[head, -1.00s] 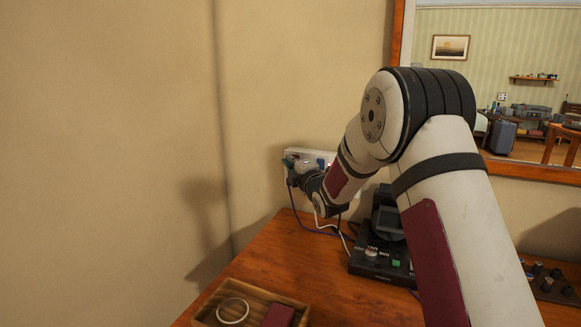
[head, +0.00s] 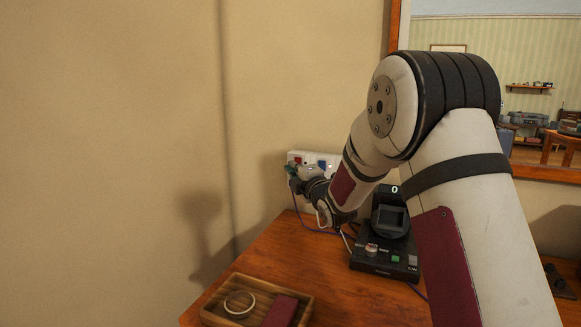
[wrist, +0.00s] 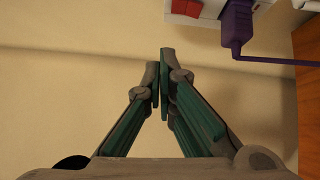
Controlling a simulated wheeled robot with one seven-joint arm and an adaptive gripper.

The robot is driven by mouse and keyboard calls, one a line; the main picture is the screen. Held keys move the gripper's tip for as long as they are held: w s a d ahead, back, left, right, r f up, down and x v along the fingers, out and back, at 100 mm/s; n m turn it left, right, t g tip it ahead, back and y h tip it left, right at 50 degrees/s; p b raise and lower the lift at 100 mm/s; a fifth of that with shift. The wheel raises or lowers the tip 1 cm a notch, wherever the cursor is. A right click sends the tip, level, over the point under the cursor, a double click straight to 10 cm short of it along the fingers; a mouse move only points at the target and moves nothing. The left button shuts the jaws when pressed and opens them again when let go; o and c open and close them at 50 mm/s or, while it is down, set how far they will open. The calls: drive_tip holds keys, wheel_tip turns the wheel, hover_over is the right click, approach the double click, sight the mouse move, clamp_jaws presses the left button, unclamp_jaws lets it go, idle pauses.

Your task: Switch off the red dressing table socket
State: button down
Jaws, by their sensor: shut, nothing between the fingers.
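The white wall socket panel (head: 334,158) is above the back left of the wooden table, partly hidden by my arm. A small red switch (head: 297,160) shows at its left and a blue one (head: 322,164) to its right. In the wrist view the red switch (wrist: 190,8) is at the top edge, cut off by the frame, with a purple plug (wrist: 237,25) beside it. My gripper (head: 290,172) is shut and empty, its green-lined fingers together just below the red switch. In the wrist view the fingertips (wrist: 160,72) are apart from the switch, over bare wall. The switch's position is unclear.
Cables hang from the panel to the table (head: 272,256). A black device (head: 378,262) stands below my arm. A wooden tray (head: 206,312) with a ring and a dark red box is at the front. A mirror is at right; the left wall is clear.

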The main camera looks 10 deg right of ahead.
drive_tip(key=s+d, duration=0.1)
drive_tip(key=s, duration=0.5)
drive_tip(key=shift+r, duration=0.3)
drive_tip(key=s+a+f+m+g+h, duration=0.15)
drive_tip(key=s+m+g, duration=0.5)
drive_tip(key=s, duration=1.25)
drive_tip(key=s+d+f+m+g+h, duration=0.1)
drive_tip(key=s+f+m+g, duration=0.4)
drive_tip(key=s, duration=1.3)
drive_tip(key=s+a+m+g+h, duration=0.1)
drive_tip(key=s+m+g, duration=0.75)
drive_tip(key=s, duration=1.05)
wheel_tip(320, 180, up, 23)
drive_tip(key=t+p, duration=0.5)
drive_tip(key=p, duration=1.6)
drive_tip(key=shift+w+m, duration=0.35)
drive_tip(key=shift+m, duration=0.05)
